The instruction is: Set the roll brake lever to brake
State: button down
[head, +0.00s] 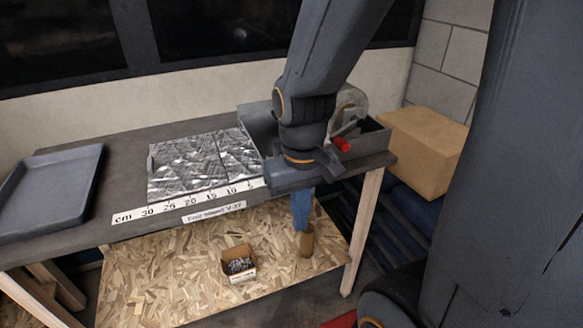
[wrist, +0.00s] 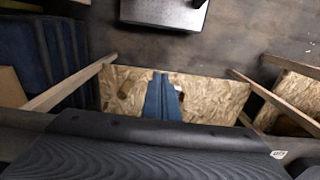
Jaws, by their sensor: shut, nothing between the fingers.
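A roll holder (head: 376,140), a grey open box, stands at the right end of the workbench. A pale roll (head: 352,103) shows in it, partly hidden by my arm. A lever with a red grip (head: 342,145) sticks out at its front, just right of my wrist. I cannot read its setting or any marking. My gripper (head: 302,228) hangs in front of the bench edge, pointing down, left of and below the red grip, and apart from it. Its blue fingers are shut and empty. They also show in the wrist view (wrist: 160,76), above the lower shelf. The lever is not visible there.
Foil sheets (head: 195,165) and a ruler strip lie on the workbench (head: 125,150). A grey tray (head: 50,190) is at left. The OSB shelf (head: 170,285) below holds a small parts box (head: 239,278) and a brown item. A cardboard box (head: 425,150) stands at right.

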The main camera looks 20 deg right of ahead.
jog(key=w+a+r+n+p, duration=0.1)
jog(key=w+r+n+p, duration=0.2)
jog(key=n, duration=0.6)
jog(key=w+a+r+n+p, duration=0.2)
jog(key=w+r+n+p, duration=0.1)
jog(key=w+r+n, duration=0.4)
notch_tip(320, 180, up, 2)
jog(key=shift+a+r+n+h, duration=0.2)
jog(key=shift+n+h, duration=0.2)
jog(key=shift+n, duration=0.6)
jog(key=d+f+p, duration=0.2)
jog(key=d+f, duration=0.2)
jog(key=f, duration=0.4)
jog(key=shift+d+f, duration=0.15)
jog(key=shift+f, duration=0.1)
jog(key=shift+r+p, duration=0.15)
jog(key=shift+p, duration=0.25)
